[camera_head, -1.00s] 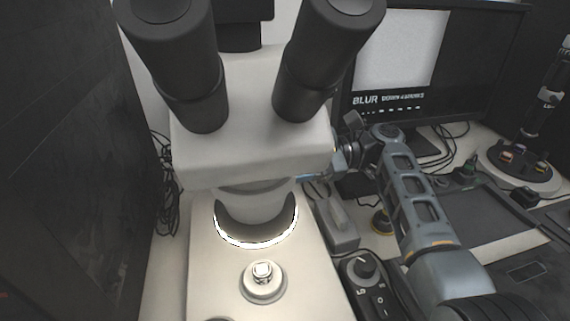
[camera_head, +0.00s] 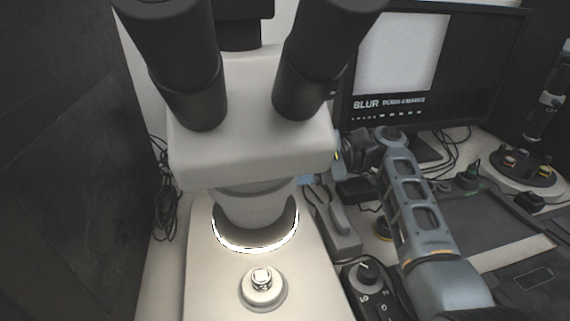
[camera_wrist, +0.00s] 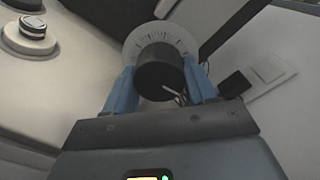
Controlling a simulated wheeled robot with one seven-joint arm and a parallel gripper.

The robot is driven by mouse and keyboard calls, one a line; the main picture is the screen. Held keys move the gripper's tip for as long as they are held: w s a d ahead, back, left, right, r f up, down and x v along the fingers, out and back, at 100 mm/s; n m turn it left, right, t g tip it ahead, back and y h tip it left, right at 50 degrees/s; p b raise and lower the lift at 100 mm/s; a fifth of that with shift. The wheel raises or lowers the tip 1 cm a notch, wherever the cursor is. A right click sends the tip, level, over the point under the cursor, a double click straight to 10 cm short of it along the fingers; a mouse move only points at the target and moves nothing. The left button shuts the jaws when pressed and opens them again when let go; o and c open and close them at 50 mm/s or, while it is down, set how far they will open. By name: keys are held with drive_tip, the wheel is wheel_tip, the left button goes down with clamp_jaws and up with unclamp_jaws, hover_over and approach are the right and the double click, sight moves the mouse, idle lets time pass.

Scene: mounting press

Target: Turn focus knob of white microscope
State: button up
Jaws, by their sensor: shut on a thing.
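The white microscope (camera_head: 247,150) stands at the centre of the head view, with two black eyepieces, a lit ring and a pale base. Its focus knob (camera_wrist: 160,72) is a black cylinder in front of a white graduated dial (camera_wrist: 160,38), seen in the wrist view. My gripper (camera_wrist: 162,80) has a blue finger on each side of the knob and is shut on it. In the head view my arm reaches to the right side of the microscope head, where the knob and fingertips are mostly hidden.
A monitor (camera_head: 475,70) reading "BLUR" stands behind at the right. A control box with a dial (camera_head: 366,273) sits right of the base. A small sample (camera_head: 262,279) rests on the base. Cables lie at left, and a dark wall closes that side.

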drive_tip(key=shift+w+d+r, duration=0.1)
drive_tip(key=o, duration=1)
drive_tip(key=b+v, duration=0.1)
drive_tip(key=v, duration=0.6)
drive_tip(key=shift+d, duration=0.35)
